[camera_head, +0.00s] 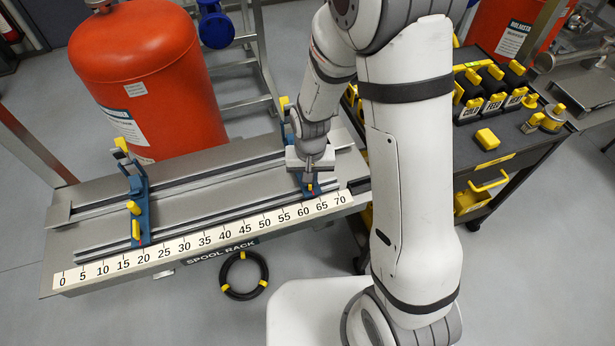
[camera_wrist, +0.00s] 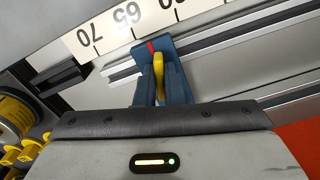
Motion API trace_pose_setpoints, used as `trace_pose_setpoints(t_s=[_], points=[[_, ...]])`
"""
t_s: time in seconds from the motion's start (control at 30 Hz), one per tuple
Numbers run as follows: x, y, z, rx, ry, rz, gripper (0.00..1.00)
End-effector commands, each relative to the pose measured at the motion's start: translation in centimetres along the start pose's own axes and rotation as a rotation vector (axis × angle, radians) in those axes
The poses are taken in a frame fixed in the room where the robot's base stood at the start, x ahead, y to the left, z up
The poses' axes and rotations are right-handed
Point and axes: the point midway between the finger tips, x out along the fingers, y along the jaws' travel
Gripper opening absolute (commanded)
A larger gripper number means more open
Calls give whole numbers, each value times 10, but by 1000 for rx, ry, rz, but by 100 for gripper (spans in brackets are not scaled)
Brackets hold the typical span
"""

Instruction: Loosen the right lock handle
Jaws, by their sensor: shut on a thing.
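The right lock handle (camera_wrist: 158,72) is a small yellow lever on the right blue carriage (camera_wrist: 165,46), seen in the wrist view. My gripper (camera_wrist: 160,88) is shut on this handle, with one finger on each side of it. In the head view my gripper (camera_head: 309,175) points down over the front of the right carriage (camera_head: 313,190) and hides most of the handle. The carriage's red pointer lies between 60 and 65 on the scale (camera_head: 203,240).
The left blue carriage (camera_head: 139,190) with yellow handles stands near 20 on the spool rack (camera_head: 90,232). A red tank (camera_head: 145,70) is behind the rack. A black tool cart (camera_head: 515,135) is at the right. A black ring (camera_head: 244,275) lies on the floor.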

Motion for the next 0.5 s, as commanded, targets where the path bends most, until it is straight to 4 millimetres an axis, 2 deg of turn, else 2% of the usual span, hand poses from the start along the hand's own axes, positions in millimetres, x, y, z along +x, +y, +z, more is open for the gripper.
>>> trace_pose_setpoints(t_s=[0.23,0.5], points=[[0,0,0,26,1,0,0],[0,0,-1,275,2,-1,0]])
